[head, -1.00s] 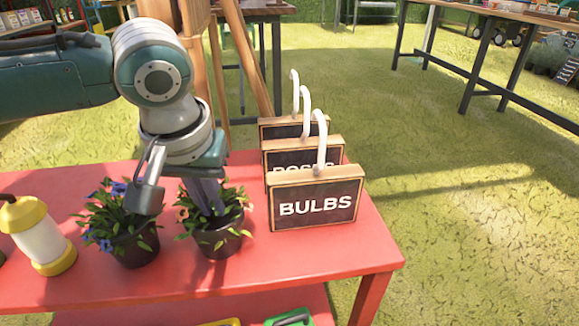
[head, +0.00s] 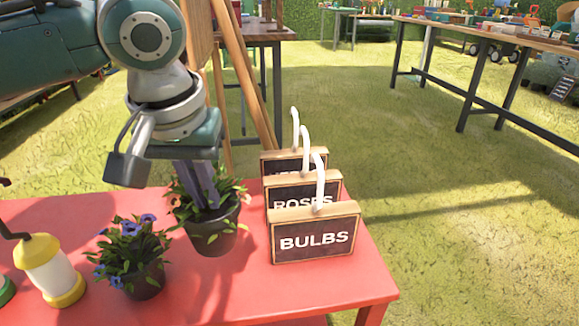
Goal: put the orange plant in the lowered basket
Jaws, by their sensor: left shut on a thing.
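My left gripper (head: 212,205) points down with its fingers in the leaves of a green plant (head: 226,193) in a dark pot (head: 210,238). It is shut on this potted plant and holds it upright, seemingly a little above the red table. No lowered basket shows in this view. My right gripper is not in view.
A blue-flowered potted plant (head: 138,257) and a yellow-white lantern (head: 50,270) stand left on the red table (head: 225,298). Hooked signs, BULBS (head: 314,241) in front, stand close right of the held plant. Grass (head: 450,220) is open beyond the right edge.

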